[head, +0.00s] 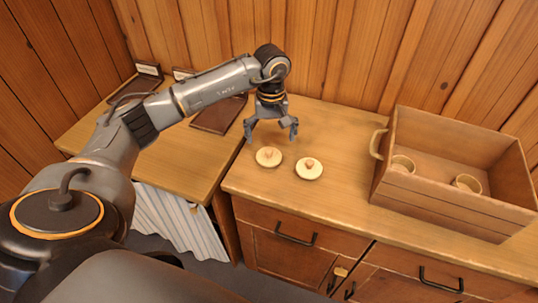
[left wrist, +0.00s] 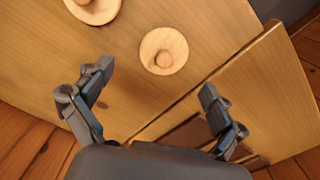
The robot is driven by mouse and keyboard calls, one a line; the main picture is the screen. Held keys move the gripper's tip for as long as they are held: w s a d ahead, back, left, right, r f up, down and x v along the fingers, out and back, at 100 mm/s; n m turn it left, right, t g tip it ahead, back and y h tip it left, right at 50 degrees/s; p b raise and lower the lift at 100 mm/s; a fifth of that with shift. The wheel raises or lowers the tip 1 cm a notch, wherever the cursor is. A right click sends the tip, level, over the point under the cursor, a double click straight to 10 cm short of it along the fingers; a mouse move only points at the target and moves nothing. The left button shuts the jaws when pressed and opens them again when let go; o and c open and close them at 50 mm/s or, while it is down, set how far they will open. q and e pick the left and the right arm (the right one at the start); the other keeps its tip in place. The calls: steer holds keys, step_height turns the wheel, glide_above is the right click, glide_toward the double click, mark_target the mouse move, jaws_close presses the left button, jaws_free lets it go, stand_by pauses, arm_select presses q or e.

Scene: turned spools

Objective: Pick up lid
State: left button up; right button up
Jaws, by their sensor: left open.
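Two round, pale wooden lids with small knobs lie flat on the wooden cabinet top. The left lid (head: 268,157) is nearest my left gripper (head: 271,135); the right lid (head: 309,169) lies just beside it. My left gripper is open and empty, pointing down above the top, slightly behind the left lid. In the left wrist view one lid (left wrist: 164,52) shows whole, ahead of the open fingers (left wrist: 153,88) and apart from them. The other lid (left wrist: 93,7) is cut by the top edge. My right gripper is not in view.
A wooden crate (head: 447,212) with two small round wooden containers (head: 402,165) (head: 467,184) inside stands to the right. A lower table (head: 165,165) adjoins on the left, with a dark flat item (head: 217,117). A plank wall closes the back.

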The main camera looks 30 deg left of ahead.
mark_target(269, 150)
arm_select(q)
steer(key=f, duration=0.1)
steer(key=f+p, duration=0.1)
steer(key=f, duration=0.3)
steer(key=shift+s+a+p, duration=0.15)
steer(key=shift+s+p, duration=0.1)
steer(key=shift+p, duration=0.1)
steer(key=shift+f, duration=0.25)
steer(key=c, duration=1.1)
steer(key=shift+s, duration=0.1)
steer(key=shift+c, duration=0.6)
